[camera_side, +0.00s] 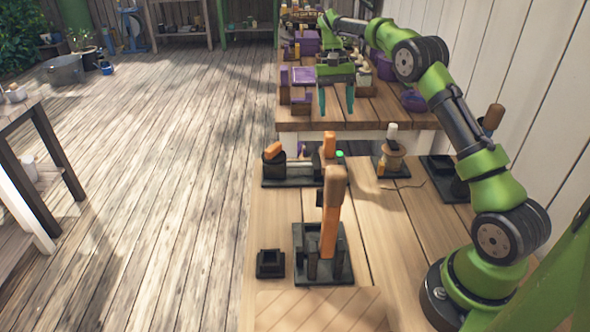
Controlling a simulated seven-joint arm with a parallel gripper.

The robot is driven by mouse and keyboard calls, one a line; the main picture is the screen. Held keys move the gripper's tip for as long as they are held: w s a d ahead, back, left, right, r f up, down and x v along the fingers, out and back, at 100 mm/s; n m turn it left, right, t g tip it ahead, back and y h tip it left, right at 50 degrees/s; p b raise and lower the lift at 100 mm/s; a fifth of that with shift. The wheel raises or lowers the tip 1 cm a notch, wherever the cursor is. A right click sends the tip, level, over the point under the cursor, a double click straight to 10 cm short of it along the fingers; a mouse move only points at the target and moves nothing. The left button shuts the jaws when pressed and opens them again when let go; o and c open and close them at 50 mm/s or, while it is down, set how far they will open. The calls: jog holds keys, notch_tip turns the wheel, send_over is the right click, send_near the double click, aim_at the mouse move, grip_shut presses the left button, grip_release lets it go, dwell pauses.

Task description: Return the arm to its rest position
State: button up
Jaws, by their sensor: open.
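My gripper (337,103) is open and empty, with its two teal fingers pointing down and spread apart. It hangs over the front part of the far wooden table (385,112). My green and black arm reaches from its base at the lower right up and back to that table. Nothing is between the fingers.
On the near bench (385,235), an orange upright piece with a brown top (330,228) stands in a black fixture. Behind it are another black fixture (290,178) and a spool-like stand (393,160). Purple containers (304,76) sit on the far table. A white wall (520,90) bounds the right.

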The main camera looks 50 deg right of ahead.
jog(key=s+a+r+n+t, duration=0.2)
jog(key=s+a+r+t, duration=0.2)
jog(key=s+a, duration=0.6)
jog(key=s+a+r+n+t, duration=0.2)
jog(key=s+a+t, duration=0.4)
jog(key=s+a, duration=0.5)
jog(key=shift+s+a+r+n, duration=0.2)
jog(key=shift+s+r+n, duration=0.1)
jog(key=shift+s+r, duration=0.7)
